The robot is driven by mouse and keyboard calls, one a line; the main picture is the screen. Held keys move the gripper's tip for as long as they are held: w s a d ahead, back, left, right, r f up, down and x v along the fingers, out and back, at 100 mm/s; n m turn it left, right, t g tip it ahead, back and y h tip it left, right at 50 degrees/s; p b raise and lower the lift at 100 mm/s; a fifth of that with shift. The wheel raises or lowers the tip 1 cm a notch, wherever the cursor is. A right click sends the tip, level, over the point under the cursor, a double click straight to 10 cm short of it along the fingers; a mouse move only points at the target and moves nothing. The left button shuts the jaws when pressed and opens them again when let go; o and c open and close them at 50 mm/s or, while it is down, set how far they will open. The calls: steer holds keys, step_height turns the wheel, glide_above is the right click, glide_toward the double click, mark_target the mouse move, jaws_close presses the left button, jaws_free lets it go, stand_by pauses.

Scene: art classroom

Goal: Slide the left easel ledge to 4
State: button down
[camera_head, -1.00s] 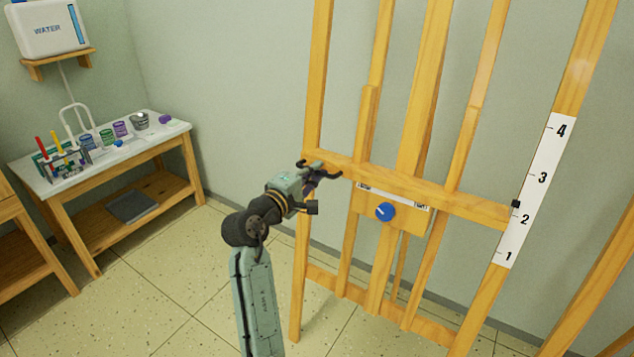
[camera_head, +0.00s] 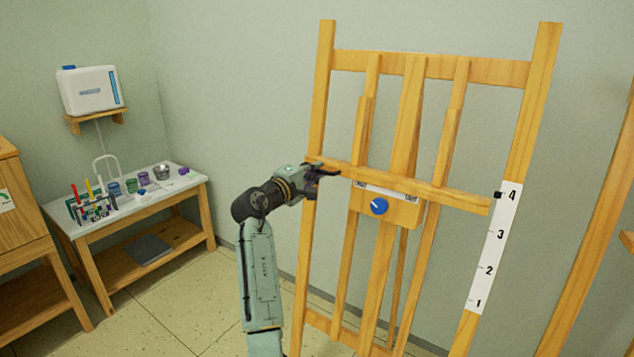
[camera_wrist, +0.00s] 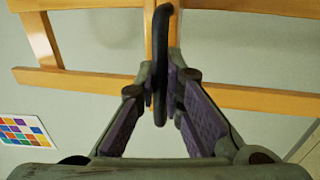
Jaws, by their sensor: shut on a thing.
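The easel ledge (camera_head: 455,199) is a wooden crossbar on the tall easel. The black pointer (camera_head: 498,195) at its right end is beside the 4 on the white scale (camera_head: 490,250); I cannot tell if it is exactly level. My gripper (camera_head: 325,172) is at the ledge's left end. In the wrist view its purple-padded fingers (camera_wrist: 160,100) close around a dark upright bar (camera_wrist: 160,50), which looks like a handle. Where this bar joins the ledge is hidden.
A blue knob (camera_head: 379,206) sits on a wooden panel below the ledge. A table (camera_head: 185,188) with jars and brushes stands at the left, under a white water container (camera_head: 92,90). Another wooden frame (camera_head: 595,220) stands at the right.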

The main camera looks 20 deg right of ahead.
steer(key=shift+r, duration=0.9)
steer(key=c, duration=1.7)
jaws_free()
steer(key=shift+d, duration=0.1)
steer(key=shift+f, duration=0.25)
steer(key=v, duration=1.2)
